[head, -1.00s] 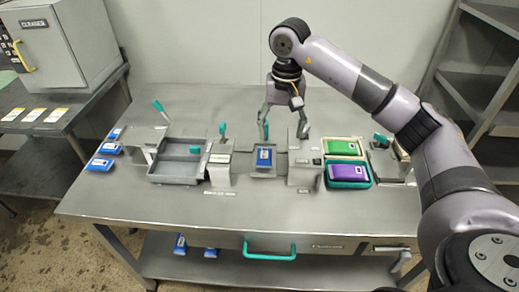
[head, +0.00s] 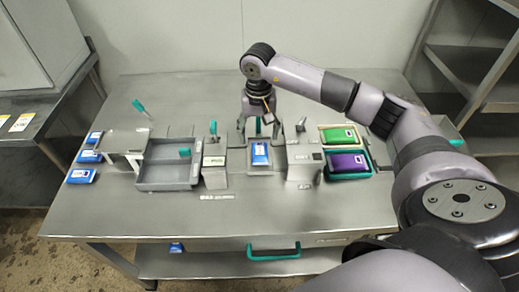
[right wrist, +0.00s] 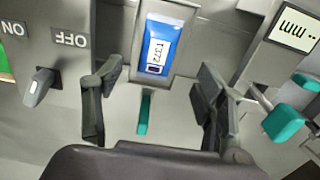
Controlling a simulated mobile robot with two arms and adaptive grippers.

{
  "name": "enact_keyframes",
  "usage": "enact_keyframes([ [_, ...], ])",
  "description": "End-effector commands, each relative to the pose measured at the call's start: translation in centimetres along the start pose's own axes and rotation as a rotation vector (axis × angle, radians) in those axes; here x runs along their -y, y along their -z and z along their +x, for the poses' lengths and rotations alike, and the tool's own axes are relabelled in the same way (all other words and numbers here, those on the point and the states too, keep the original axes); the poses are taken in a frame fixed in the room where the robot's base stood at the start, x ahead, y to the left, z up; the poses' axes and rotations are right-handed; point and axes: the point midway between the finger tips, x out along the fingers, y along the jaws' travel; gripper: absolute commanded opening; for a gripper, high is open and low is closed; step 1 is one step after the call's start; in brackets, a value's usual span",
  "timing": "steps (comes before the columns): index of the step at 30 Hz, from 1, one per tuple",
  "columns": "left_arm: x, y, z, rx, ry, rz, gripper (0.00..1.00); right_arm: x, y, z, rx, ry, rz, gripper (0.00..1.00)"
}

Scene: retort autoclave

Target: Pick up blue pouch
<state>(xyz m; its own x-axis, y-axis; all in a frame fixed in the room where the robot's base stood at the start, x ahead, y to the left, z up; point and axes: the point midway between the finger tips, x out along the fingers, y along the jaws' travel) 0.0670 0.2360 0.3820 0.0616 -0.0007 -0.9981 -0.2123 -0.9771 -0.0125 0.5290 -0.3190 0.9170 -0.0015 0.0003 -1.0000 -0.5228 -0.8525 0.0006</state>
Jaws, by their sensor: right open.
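A blue pouch (head: 260,153) with a white label lies on a grey metal tray in the middle of the table. It also shows at the top of the right wrist view (right wrist: 157,47), label readable in part. My right gripper (head: 258,134) is just behind the pouch in the head view. In the right wrist view its two fingers (right wrist: 161,76) are spread wide, one to each side of the pouch's line, with nothing between them. My left gripper is not in view.
Several other blue pouches (head: 89,156) lie at the table's left. A grey bin (head: 167,187) stands left of the centre. A box with a switch (right wrist: 65,65) flanks the pouch. Green (head: 337,135) and purple (head: 346,161) pouches lie in trays to the right.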

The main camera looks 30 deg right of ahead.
Motion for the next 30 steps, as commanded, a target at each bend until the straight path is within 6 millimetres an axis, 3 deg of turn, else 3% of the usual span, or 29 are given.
enact_keyframes([
  [10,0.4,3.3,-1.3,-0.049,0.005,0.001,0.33,-0.2,-0.2,2.9,0.003,-0.002,0.0,0.65],
  [18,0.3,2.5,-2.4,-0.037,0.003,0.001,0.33,-0.3,-0.4,6.6,0.001,0.001,0.0,0.65],
  [26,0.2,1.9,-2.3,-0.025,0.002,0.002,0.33,-0.3,-0.3,7.0,-0.001,0.001,0.0,0.65],
  [30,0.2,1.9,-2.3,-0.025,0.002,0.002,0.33,-0.3,-0.3,7.0,-0.001,0.001,0.0,0.57],
])
